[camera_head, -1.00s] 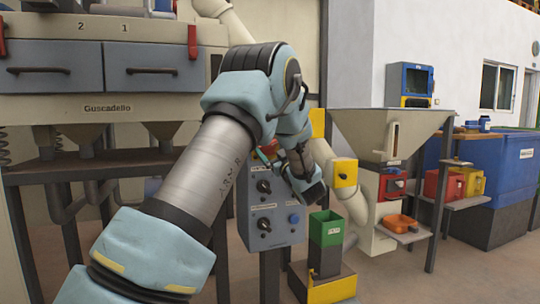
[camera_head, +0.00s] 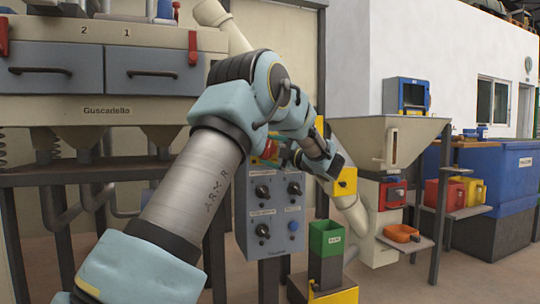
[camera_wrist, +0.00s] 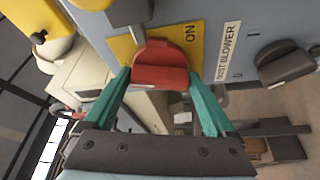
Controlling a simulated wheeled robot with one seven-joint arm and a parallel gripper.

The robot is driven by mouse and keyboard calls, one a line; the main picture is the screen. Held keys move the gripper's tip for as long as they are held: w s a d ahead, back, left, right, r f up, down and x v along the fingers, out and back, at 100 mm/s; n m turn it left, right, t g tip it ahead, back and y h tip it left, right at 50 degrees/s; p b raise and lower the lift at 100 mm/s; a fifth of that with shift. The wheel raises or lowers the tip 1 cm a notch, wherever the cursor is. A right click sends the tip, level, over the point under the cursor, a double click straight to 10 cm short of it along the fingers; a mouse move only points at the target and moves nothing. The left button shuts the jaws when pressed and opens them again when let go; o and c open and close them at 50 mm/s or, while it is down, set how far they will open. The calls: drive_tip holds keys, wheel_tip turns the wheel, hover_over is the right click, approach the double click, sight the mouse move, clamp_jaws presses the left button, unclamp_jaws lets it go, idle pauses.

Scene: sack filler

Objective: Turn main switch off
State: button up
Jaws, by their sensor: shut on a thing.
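The main switch (camera_wrist: 160,62) is a red rotary knob on a yellow plate (camera_wrist: 192,38) in the wrist view. The word ON stands on the plate, turned sideways in this view. My gripper (camera_wrist: 160,78) has its two teal fingers at either side of the red knob and is shut on it. In the head view the red knob (camera_head: 270,148) shows at the top of the grey control box (camera_head: 272,236), partly hidden by my gripper and wrist.
Black knobs (camera_head: 262,190) and a blue button (camera_head: 293,225) sit lower on the box. A black knob (camera_wrist: 285,62) labelled BLOWER is close to my right finger in the wrist view. A green-topped bin (camera_head: 326,238) and a hopper (camera_head: 388,135) stand to the right.

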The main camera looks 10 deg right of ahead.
drive_tip(key=shift+n+g+b, duration=0.3)
drive_tip(key=shift+n+g, duration=0.3)
drive_tip(key=shift+n, duration=1)
drive_tip(key=shift+h, duration=0.3)
drive_tip(key=o, duration=1.1)
drive_tip(key=shift+c, duration=0.2)
drive_tip(key=p+v, duration=0.2)
drive_tip(key=v, duration=0.9)
drive_tip(key=shift+w, duration=0.15)
